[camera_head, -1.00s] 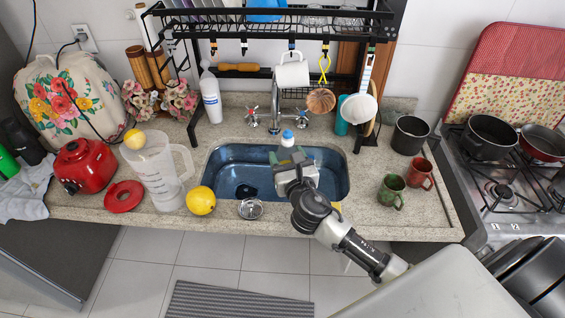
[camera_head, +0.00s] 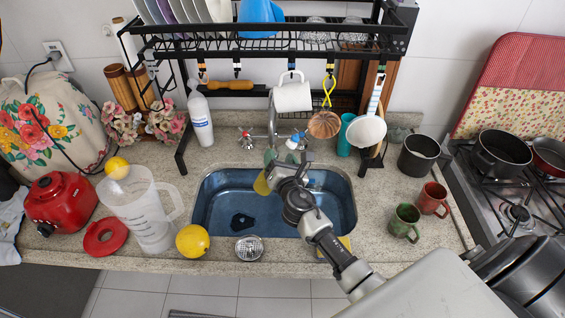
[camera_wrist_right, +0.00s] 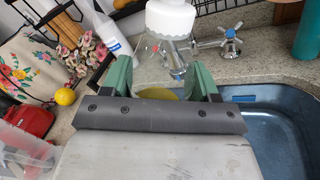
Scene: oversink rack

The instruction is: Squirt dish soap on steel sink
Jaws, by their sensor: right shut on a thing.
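The steel sink (camera_head: 222,205) is a bluish rectangular basin set in the speckled stone counter, with a dark drain inside. My right gripper (camera_head: 272,175) is over the sink, near its back edge, and shut on the dish soap bottle (camera_head: 262,185). In the right wrist view the soap bottle (camera_wrist_right: 169,45) is clear with a white cap and some yellow liquid low in it, between the green fingers (camera_wrist_right: 162,85). The bottle is partly hidden by the gripper in the head view. I cannot see soap on the sink floor. My left gripper is not in view.
A black rack (camera_head: 270,42) spans the back, with a white mug (camera_head: 292,97) and utensils hanging. The tap stands behind the sink. A clear jug (camera_head: 140,210) and a lemon (camera_head: 192,241) are left; green (camera_head: 404,221) and red (camera_head: 433,198) mugs are right.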

